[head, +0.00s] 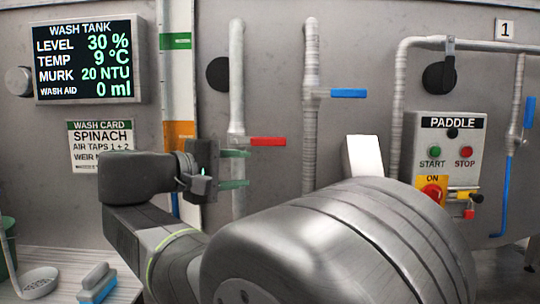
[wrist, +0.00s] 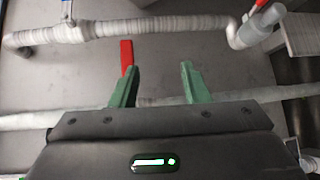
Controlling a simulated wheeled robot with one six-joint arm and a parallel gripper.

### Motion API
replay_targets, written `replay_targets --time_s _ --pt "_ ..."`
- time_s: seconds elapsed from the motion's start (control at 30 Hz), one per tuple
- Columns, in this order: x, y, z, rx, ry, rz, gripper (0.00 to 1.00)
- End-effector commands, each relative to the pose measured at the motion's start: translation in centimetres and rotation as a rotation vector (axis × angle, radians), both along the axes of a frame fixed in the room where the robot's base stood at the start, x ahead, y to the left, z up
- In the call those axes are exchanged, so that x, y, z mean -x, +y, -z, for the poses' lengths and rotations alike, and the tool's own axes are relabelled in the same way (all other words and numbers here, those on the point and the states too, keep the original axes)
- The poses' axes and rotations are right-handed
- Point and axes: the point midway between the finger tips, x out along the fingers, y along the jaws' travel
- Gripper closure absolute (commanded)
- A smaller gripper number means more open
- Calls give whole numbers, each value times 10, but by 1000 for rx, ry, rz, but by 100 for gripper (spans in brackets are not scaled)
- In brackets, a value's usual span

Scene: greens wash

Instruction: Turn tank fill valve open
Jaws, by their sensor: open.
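A red lever (head: 267,142) sticks out level to the right from a grey upright pipe (head: 237,100) on the wall. It also shows in the wrist view (wrist: 127,55), at the tip of the left finger; I cannot tell whether they touch. My gripper (head: 248,169) is open, its green fingers pointing at that pipe just below the lever. In the wrist view the space between the fingertips (wrist: 158,66) looks empty. A blue lever (head: 348,93) sits level on the second pipe (head: 311,60). No label shows which lever is the tank fill valve.
The wash tank screen (head: 84,58) reads level 30 %. A wash card (head: 101,146) hangs below it. The paddle box (head: 449,150) and another blue lever (head: 530,112), pointing up, are at the right. A blue brush (head: 97,284) lies on the counter. My arm hides the lower middle.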

Motion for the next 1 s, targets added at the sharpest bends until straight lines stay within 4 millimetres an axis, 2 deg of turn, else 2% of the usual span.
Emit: replay_targets --time_s 0.03,0.1,0.27,0.47,1.0 --pt "3 13 -13 18 -46 -13 58" --pt "6 23 -28 37 -93 -19 58" --pt "8 29 -41 53 -134 -21 58" --pt "-6 14 -41 54 -132 -17 58" --pt "-62 -43 -41 54 -129 -16 58"
